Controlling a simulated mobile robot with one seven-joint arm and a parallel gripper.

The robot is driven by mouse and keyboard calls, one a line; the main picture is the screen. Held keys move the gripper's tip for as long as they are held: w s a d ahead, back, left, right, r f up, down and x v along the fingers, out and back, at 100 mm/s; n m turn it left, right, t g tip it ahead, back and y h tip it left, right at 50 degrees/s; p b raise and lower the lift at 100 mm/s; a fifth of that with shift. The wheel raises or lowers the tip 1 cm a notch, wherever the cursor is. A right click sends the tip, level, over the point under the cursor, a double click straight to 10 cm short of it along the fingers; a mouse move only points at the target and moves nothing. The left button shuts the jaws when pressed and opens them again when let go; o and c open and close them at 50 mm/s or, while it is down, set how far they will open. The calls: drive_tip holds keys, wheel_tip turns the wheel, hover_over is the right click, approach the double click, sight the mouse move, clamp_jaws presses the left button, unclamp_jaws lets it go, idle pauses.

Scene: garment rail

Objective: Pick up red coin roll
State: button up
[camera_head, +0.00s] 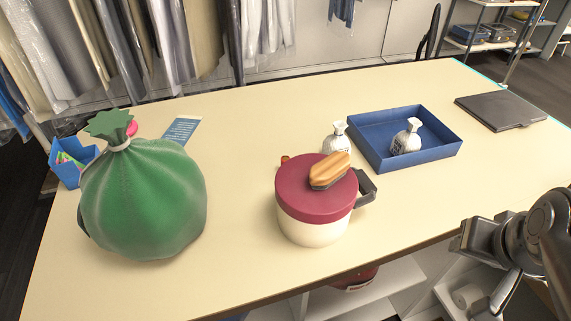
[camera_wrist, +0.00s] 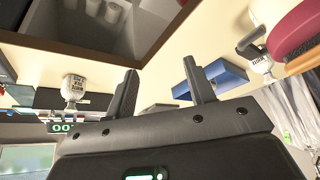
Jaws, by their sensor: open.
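I cannot make out a red coin roll for certain. A small pinkish-red thing (camera_head: 132,128) shows partly behind the neck of the green sack (camera_head: 145,195) in the head view. A small orange-brown thing (camera_head: 285,158) peeks out behind the dark-red lidded pot (camera_head: 312,208); most of it is hidden. My gripper (camera_wrist: 160,82) is open, with its two dark fingers apart and nothing between them in the wrist view. My arm is at the right edge of the head view, apart from both small things.
The cream counter (camera_head: 240,125) holds a blue tray (camera_head: 365,155) with a white bottle (camera_head: 405,140) inside, another bottle (camera_head: 336,138), a black flat case (camera_head: 500,110) and a blue bin (camera_head: 72,160). A tan-topped brush (camera_head: 330,170) lies on the pot lid. Free counter lies between sack and pot.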

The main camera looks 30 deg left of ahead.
drive_tip(key=w+a+r+n+g, duration=0.15)
drive_tip(key=w+a+r, duration=0.25)
drive_tip(key=w+a, duration=0.6)
drive_tip(key=n+g, duration=0.2)
drive_tip(key=g, duration=0.2)
approach(285, 158)
drive_tip(key=shift+d+f, duration=0.3)
drive_tip(key=shift+d, duration=0.1)
wheel_tip(285, 158, down, 5)
drive_tip(key=shift+a+r, duration=0.15)
drive_tip(key=shift+r, duration=0.05)
drive_tip(key=shift+a+f, duration=0.15)
drive_tip(key=shift+f, duration=1.4)
drive_tip(key=shift+a+f, duration=0.15)
drive_tip(key=shift+f, duration=1.4)
clamp_jaws()
